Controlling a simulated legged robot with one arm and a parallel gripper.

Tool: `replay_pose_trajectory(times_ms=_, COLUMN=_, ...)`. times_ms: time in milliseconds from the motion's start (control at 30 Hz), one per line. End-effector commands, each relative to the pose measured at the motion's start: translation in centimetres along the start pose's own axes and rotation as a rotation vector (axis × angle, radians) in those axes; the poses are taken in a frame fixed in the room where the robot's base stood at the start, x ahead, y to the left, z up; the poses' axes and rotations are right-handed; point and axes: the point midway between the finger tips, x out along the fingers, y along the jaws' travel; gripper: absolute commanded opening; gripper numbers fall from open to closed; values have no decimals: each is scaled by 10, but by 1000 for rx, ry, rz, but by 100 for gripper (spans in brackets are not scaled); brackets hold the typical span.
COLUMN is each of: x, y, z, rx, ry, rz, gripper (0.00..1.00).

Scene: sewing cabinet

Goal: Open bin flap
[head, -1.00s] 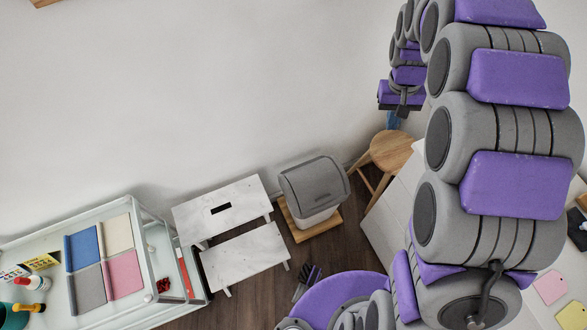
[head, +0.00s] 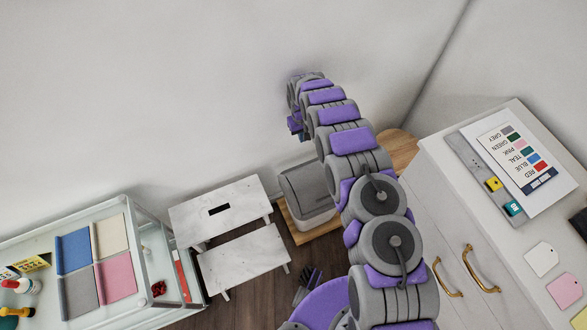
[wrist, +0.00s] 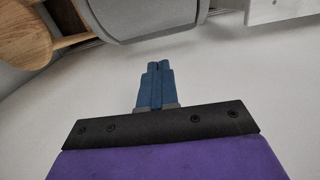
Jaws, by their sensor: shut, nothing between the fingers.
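The bin (head: 303,186) has a grey flap lid and a pale body and stands on a wooden board beside the white step stool. My arm passes over its right side and hides part of it. The flap looks shut. My gripper (head: 304,137) is small and partly hidden at the arm's end, above the bin. In the wrist view, my gripper (wrist: 157,66) shows blue fingers together and empty. The grey bin (wrist: 165,18) is past the fingertips at the top, apart from them.
A white step stool (head: 232,202) stands left of the bin. A round wooden stool (head: 398,147) is behind my arm; it also shows in the wrist view (wrist: 22,32). A white cabinet (head: 455,215) is at the right, a glass-sided cart (head: 150,215) at the left.

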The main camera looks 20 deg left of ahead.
Motion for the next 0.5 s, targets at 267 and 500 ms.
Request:
replay_pose_trajectory(times_ms=267, x=56, y=-41, z=-11, rx=-56, ry=16, rz=-23, gripper=0)
replay_pose_trajectory(times_ms=500, x=69, y=-45, z=-11, rx=-62, ry=17, rz=-26, gripper=0)
